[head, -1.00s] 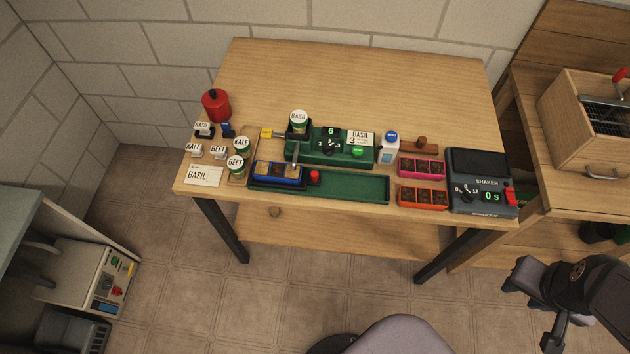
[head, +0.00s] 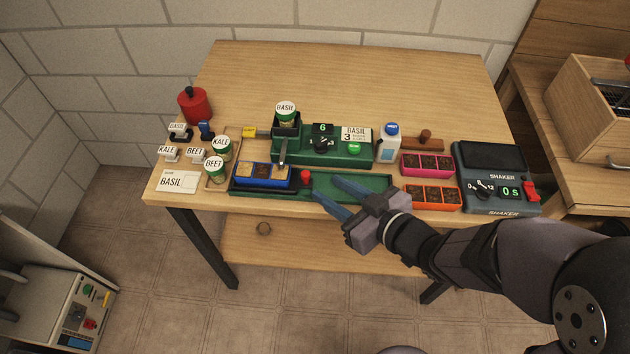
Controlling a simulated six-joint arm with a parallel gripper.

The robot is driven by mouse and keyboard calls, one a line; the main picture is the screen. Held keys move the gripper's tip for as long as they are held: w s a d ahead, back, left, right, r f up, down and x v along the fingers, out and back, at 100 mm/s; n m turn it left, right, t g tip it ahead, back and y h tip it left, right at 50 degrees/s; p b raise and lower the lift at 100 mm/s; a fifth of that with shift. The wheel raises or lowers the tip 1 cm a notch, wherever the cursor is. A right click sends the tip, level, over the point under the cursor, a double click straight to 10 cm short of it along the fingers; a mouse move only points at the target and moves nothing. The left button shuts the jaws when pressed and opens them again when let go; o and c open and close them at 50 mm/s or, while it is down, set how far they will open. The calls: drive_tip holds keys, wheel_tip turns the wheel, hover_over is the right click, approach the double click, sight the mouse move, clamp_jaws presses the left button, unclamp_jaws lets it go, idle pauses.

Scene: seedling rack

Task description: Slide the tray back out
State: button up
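The blue tray (head: 262,184) sits at the left end of the long green channel (head: 350,197), under the spout of the green seeder (head: 322,158). Its cells show tan at the left and dark soil in the middle; the right one is partly hidden by the spout. A red knob (head: 305,177) stands just right of the tray. My gripper (head: 327,188) is open and empty over the channel, with its two blue fingers pointing left. The fingertips are right of the knob and appear apart from it. The fingers and wrist hide part of the channel.
Orange (head: 431,197) and pink (head: 427,166) soil trays and the shaker (head: 497,190) stand at the right. A bottle (head: 388,143) is behind my gripper. Seed jars, labels and a red canister (head: 194,106) crowd the left. The table's back is clear.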

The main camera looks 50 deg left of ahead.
sight(308, 176)
drive_tip(key=shift+p+x, duration=0.35)
drive_tip(key=shift+x, duration=3.3)
drive_tip(key=shift+w, duration=0.1)
clamp_jaws()
